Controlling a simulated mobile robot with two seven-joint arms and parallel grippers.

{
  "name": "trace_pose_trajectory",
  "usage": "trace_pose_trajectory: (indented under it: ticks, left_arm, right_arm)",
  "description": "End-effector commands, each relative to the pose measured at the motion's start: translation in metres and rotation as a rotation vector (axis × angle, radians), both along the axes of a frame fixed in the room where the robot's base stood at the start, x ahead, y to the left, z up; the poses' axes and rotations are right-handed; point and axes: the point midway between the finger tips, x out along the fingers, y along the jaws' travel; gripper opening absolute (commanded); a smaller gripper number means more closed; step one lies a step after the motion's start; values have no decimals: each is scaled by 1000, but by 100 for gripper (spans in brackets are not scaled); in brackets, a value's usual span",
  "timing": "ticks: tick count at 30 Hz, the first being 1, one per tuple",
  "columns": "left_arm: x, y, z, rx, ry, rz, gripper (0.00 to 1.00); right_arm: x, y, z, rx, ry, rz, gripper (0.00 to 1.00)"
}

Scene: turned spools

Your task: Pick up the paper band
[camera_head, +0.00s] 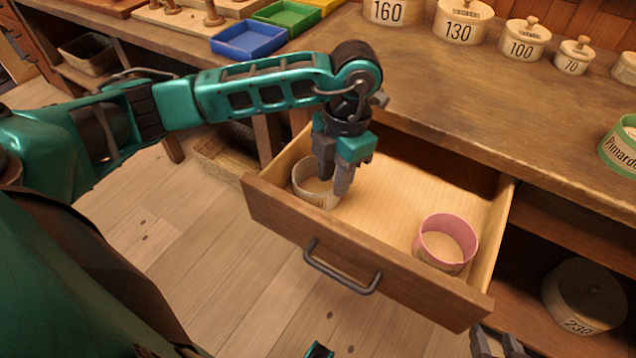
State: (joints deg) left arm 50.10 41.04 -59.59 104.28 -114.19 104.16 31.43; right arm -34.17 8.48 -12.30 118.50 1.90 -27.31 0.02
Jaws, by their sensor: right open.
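A whitish band (301,190), which looks like paper, stands as an open ring in the left end of the pulled-out drawer (390,195). A pink band (432,232) stands in the drawer's front right corner. My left gripper (334,188) points down at the whitish band. Its fingers look apart, with the tips at or over the band's right side, and they hide part of it. I cannot tell whether they touch it. My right gripper (496,345) shows only its open fingertips at the bottom edge, in front of the drawer.
The drawer front has a dark handle (342,272). Numbered round boxes (463,22) line the bench's back, and a green labelled band (618,150) is at its right. Blue (248,40) and green (287,16) trays stand behind my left arm. A round box (583,292) sits on the shelf below.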

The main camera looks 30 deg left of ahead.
Motion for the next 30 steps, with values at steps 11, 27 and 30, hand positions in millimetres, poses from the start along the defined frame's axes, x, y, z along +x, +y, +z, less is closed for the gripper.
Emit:
trace_pose_trajectory:
  ticks: [11,27,30]
  left_arm:
    - [-4,2,-35,2,3,0,33]
    - [-6,2,-60,1,0,-1,20]
    - [-6,2,-60,1,0,-1,11]
  right_arm:
    - [0,0,-7,0,0,0,47]
    - [2,0,-10,-3,-5,3,47]
    - [2,-1,-10,-5,-4,4,47]
